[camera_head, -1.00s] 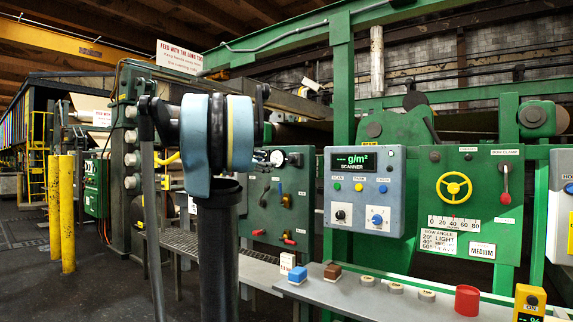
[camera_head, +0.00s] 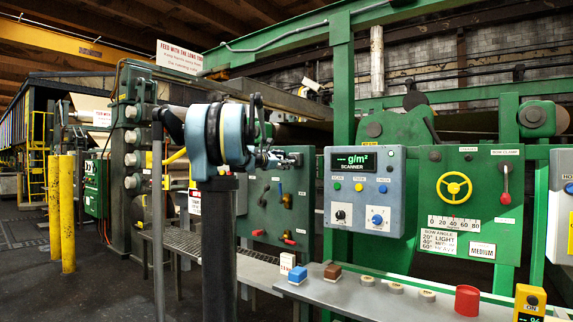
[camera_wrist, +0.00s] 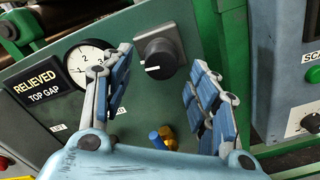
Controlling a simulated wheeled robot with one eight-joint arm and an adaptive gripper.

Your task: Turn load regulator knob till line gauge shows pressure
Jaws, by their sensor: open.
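A dark grey knob with a white pointer line (camera_wrist: 158,56) sits on the green panel (camera_head: 264,212), upper middle in the wrist view. Left of it is a round white-faced gauge (camera_wrist: 88,62) with black numbers; its needle is too small to read surely. My gripper (camera_wrist: 162,60) is open and empty, its blue-padded fingers on either side of the knob in the wrist view. I cannot tell how far the fingertips are from it. In the head view my gripper (camera_head: 290,159) is before the panel's upper part and hides the knob and gauge.
A sign reading RELIEVED TOP GAP (camera_wrist: 38,86) is left of the gauge. Blue (camera_wrist: 157,140) and brass fittings are below the knob. The blue-grey scanner box (camera_head: 363,190) stands right of the panel. A ledge (camera_head: 390,305) with several buttons runs below.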

